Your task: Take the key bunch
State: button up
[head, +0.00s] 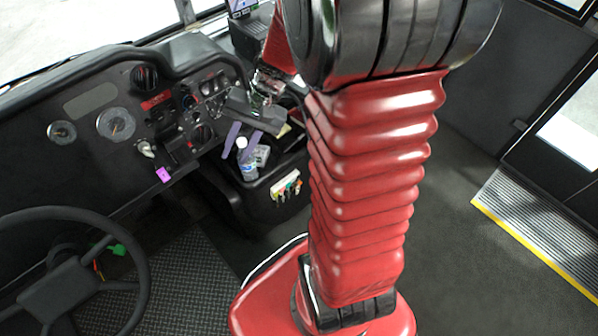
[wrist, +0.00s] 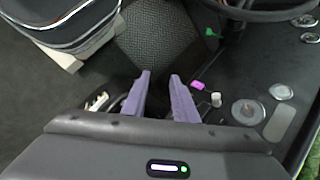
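My gripper (head: 238,150) has two purple fingers that point down over the console beside the dashboard. In the wrist view my gripper (wrist: 160,76) is open, with nothing between its fingers. No key bunch shows clearly enough to name for certain. A small magenta tag (head: 163,174) hangs at the dashboard's lower edge, below a pale knob or lock (head: 146,150). The magenta tag also shows in the wrist view (wrist: 197,86), right of the fingers and apart from them. A green piece (head: 117,250) with orange bits near it shows by the steering wheel; it may be a tag.
The steering wheel (head: 75,275) is at lower left. A bottle (head: 248,168) with a white cap and a small grey box (head: 262,155) stand on the console near the fingers. A pale plate with several coloured knobs (head: 286,187) is below. The floor at right (head: 450,220) is clear.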

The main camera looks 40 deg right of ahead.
jog(key=w+d+f+m+t+y, duration=0.1)
jog(key=w+d+f+m+y, duration=0.15)
jog(key=f, duration=0.25)
jog(key=w+d+f+m+y, duration=0.1)
jog(key=d+f+m, duration=0.2)
jog(key=f, duration=0.3)
jog(key=m+t+h, duration=0.9)
jog(key=m+t, duration=0.1)
jog(key=m, duration=1.1)
send_near(298, 193)
jog(key=v, duration=0.2)
jog(key=shift+w+r, duration=0.15)
jog(key=shift+w, duration=0.1)
jog(key=shift+x, duration=4.4)
